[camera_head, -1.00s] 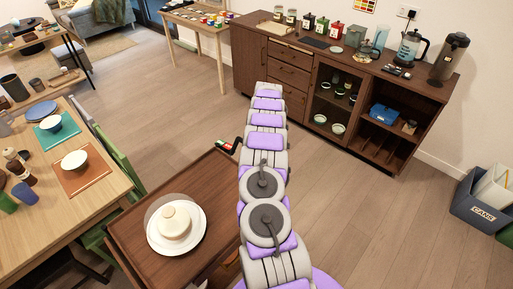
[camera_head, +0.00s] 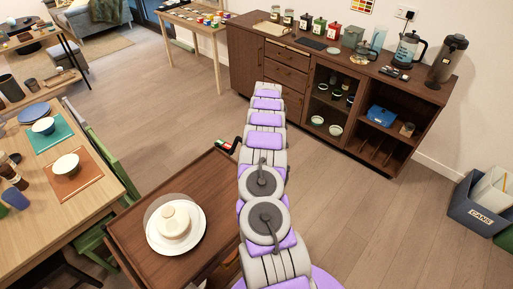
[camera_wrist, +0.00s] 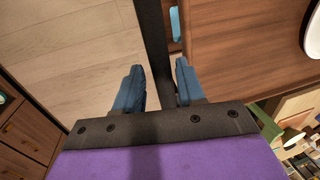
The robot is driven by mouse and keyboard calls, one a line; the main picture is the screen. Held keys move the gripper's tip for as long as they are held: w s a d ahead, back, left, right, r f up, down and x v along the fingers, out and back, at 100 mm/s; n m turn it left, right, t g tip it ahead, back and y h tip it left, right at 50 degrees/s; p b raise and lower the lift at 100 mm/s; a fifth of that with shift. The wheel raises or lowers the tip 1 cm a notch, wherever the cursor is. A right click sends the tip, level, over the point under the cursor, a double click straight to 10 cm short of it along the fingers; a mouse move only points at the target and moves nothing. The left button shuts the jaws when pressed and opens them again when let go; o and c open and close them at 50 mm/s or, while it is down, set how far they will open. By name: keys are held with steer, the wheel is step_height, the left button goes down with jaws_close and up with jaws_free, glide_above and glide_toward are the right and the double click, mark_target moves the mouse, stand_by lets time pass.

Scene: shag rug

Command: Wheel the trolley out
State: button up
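The trolley (camera_head: 205,180) has a dark brown wooden top and stands at lower centre in the head view, left of my arm. A white plate (camera_head: 193,243) with a pale round item (camera_head: 173,221) under a clear dome is on it. The trolley top also shows at upper right in the wrist view (camera_wrist: 235,55). In the head view my arm hides the gripper.
A dining table (camera_head: 30,232) with bowls and green chairs (camera_head: 113,158) stands close on the trolley's left. A dark sideboard (camera_head: 285,75) lines the back wall. A bin (camera_head: 478,208) is at far right. Floor between sideboard and trolley, and to the right, is clear.

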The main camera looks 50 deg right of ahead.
steer(key=shift+o, duration=0.7)
steer(key=shift+r, duration=0.1)
steer(key=shift+a+r, duration=0.1)
steer(key=shift+a, duration=0.05)
steer(key=shift+r, duration=0.2)
steer(key=d+r+p, duration=0.3)
steer(key=r+p, duration=0.1)
steer(key=r, duration=1.2)
steer(key=shift+d+r, duration=0.15)
steer(key=shift+d, duration=0.25)
steer(key=shift+w, duration=0.1)
